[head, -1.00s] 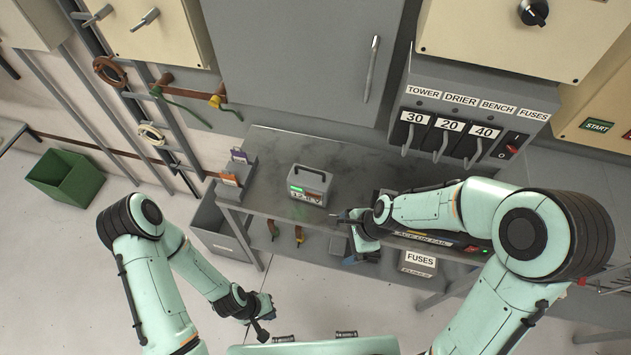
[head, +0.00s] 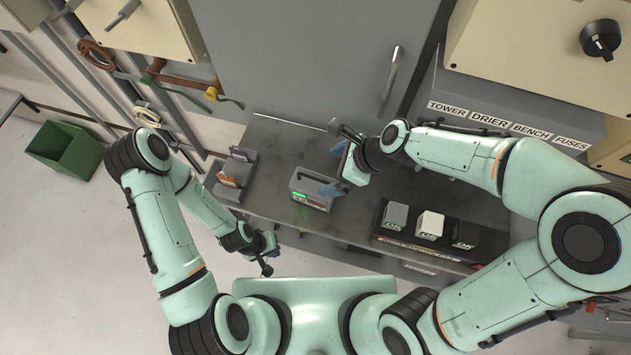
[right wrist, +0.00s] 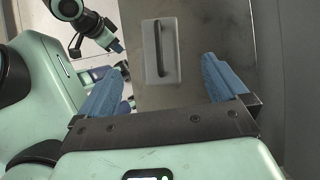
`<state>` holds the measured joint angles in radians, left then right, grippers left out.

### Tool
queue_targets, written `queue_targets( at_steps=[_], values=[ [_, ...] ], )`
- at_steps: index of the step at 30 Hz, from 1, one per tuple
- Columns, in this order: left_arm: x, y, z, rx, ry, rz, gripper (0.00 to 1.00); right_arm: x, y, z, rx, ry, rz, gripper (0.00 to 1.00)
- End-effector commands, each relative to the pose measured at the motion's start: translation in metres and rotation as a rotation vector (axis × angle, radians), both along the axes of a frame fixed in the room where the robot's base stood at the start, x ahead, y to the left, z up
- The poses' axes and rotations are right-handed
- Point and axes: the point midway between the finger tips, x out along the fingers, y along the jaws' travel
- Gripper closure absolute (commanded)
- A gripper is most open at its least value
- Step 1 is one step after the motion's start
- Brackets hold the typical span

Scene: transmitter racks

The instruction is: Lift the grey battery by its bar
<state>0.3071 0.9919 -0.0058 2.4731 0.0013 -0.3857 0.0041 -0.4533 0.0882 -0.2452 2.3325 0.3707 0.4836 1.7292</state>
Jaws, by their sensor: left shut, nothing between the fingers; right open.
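The grey battery (head: 308,190) stands on the dark bench, with a green display on its front. In the right wrist view the battery (right wrist: 151,68) is seen from above, with its dark bar (right wrist: 160,48) running lengthwise along its top. My right gripper (head: 328,187) is open and empty above the battery's right side; its blue fingers (right wrist: 163,80) lie on either side of the battery in the wrist view, apart from it. In the head view the gripper partly hides the bar. My left gripper (head: 268,262) is shut and empty, low in front of the bench.
On the bench (head: 285,150), a holder with cards (head: 232,172) stands left of the battery. A rack with grey, white and black blocks (head: 428,228) stands to the right. A tall grey cabinet (head: 300,60) rises behind. A green bin (head: 65,160) is on the floor.

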Motion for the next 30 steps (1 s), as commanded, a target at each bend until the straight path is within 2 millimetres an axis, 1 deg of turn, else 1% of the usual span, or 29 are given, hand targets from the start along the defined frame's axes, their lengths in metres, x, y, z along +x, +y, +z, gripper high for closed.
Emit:
queue_targets(
  at_steps=[1, 4, 6, 14, 21, 24, 30],
  values=[
    [-0.004, 0.000, -0.003, 0.001, 0.005, 0.000, 1.00, 0.000, 0.006, -0.012, -0.002, 0.008, 0.002, 0.00],
    [-0.008, 0.000, -0.006, 0.000, 0.010, 0.001, 1.00, 0.003, 0.015, -0.029, -0.002, 0.009, 0.001, 0.00],
    [-0.016, 0.000, -0.013, 0.000, 0.019, 0.000, 1.00, 0.004, 0.021, -0.039, -0.002, 0.007, 0.002, 0.00],
    [-0.024, 0.000, -0.020, 0.000, 0.028, 0.000, 1.00, 0.009, 0.031, -0.053, -0.001, 0.003, 0.002, 0.00],
    [-0.038, 0.000, -0.034, 0.000, 0.043, 0.000, 1.00, 0.017, 0.050, -0.083, -0.001, 0.004, 0.002, 0.00],
    [-0.040, 0.000, -0.036, 0.000, 0.045, 0.000, 1.00, 0.019, 0.054, -0.088, 0.000, 0.002, 0.001, 0.00],
    [-0.039, 0.000, -0.035, 0.000, 0.044, 0.000, 1.00, 0.021, 0.055, -0.087, -0.001, -0.002, 0.001, 0.00]
  ],
)
